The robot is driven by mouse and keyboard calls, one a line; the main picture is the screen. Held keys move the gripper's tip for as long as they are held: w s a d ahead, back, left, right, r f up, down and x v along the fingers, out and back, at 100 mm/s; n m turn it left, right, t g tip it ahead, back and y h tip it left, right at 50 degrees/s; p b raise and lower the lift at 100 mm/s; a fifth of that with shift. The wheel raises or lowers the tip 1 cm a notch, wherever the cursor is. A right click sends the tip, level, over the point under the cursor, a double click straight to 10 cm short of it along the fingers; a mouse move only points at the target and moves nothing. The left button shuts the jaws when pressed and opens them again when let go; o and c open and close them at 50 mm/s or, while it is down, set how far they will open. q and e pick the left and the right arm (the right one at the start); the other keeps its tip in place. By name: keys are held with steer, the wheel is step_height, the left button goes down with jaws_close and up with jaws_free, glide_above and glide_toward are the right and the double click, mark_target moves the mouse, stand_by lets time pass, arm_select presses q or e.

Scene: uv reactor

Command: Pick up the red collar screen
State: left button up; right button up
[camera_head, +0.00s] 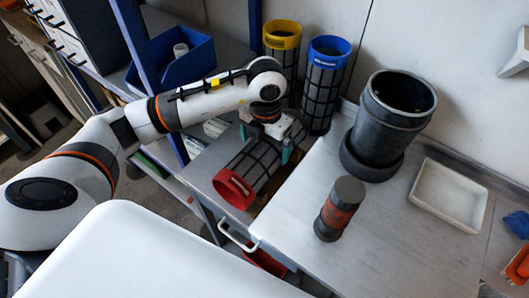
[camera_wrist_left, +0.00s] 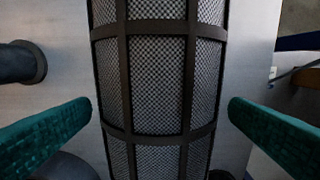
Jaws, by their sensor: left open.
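The red collar screen (camera_head: 235,187) lies on its side on the grey bench, its red collar toward the lower left and its dark mesh body running to the upper right. My left gripper (camera_head: 267,143) is over the mesh body, with its green fingers apart. In the left wrist view, the caged mesh body of the red collar screen (camera_wrist_left: 160,75) runs up the middle between the two open fingers (camera_wrist_left: 161,108). A gap shows on each side, so neither finger seems to touch it. My right gripper is not in view.
A yellow collar screen (camera_head: 282,42) and a blue collar screen (camera_head: 326,75) stand upright behind. To the right are a dark cylindrical vessel (camera_head: 388,120), a black and red cylinder (camera_head: 339,208) and a white tray (camera_head: 449,194). A blue bin (camera_head: 172,62) sits on the shelf at left.

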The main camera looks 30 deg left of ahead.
arm_select(q)
step_height(320, 180, down, 4)
steer(key=shift+s+f+p, duration=0.1)
steer(key=shift+p, duration=0.2)
steer(key=c, duration=0.8)
steer(key=shift+r, duration=0.2)
steer(key=shift+c, duration=0.2)
